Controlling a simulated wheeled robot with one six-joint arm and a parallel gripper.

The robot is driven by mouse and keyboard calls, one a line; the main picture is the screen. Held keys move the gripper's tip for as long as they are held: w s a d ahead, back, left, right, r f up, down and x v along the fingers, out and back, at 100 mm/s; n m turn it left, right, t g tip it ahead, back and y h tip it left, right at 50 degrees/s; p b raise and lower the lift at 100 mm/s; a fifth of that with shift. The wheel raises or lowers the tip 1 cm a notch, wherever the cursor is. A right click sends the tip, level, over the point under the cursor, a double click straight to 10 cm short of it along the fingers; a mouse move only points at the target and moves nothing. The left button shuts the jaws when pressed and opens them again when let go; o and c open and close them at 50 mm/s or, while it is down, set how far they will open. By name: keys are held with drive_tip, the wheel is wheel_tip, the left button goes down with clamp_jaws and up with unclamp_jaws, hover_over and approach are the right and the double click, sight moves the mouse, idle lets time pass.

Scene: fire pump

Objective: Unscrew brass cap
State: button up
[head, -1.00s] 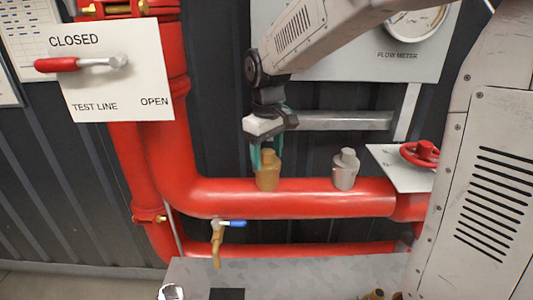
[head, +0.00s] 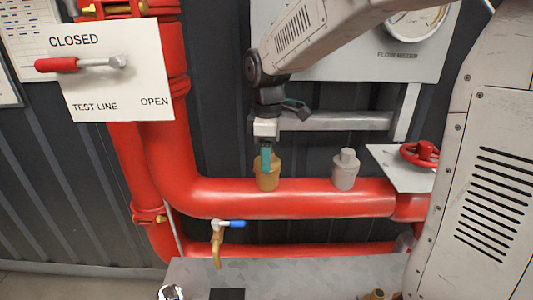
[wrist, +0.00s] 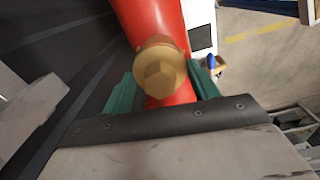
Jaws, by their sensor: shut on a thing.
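The brass cap (head: 268,173) sits upright on top of the horizontal red pipe (head: 300,196). In the wrist view the brass cap (wrist: 160,70) shows its hexagonal top from above, between my two green fingers. My gripper (head: 266,160) points down from above and is shut on the cap. In the head view one finger covers part of the cap's upper end. The other finger is hidden there. The wrist view also shows my gripper (wrist: 162,88) with a finger on each side of the cap.
A grey cap (head: 345,170) stands on the same pipe to the right. A small valve with a blue handle (head: 232,223) hangs below. A red handwheel (head: 420,154) is at the right, and a grey tabletop (head: 300,270) is in front. A white TEST LINE panel (head: 115,85) is at left.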

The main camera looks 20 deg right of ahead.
drive_tip(key=shift+n, duration=0.3)
drive_tip(key=shift+r, duration=3)
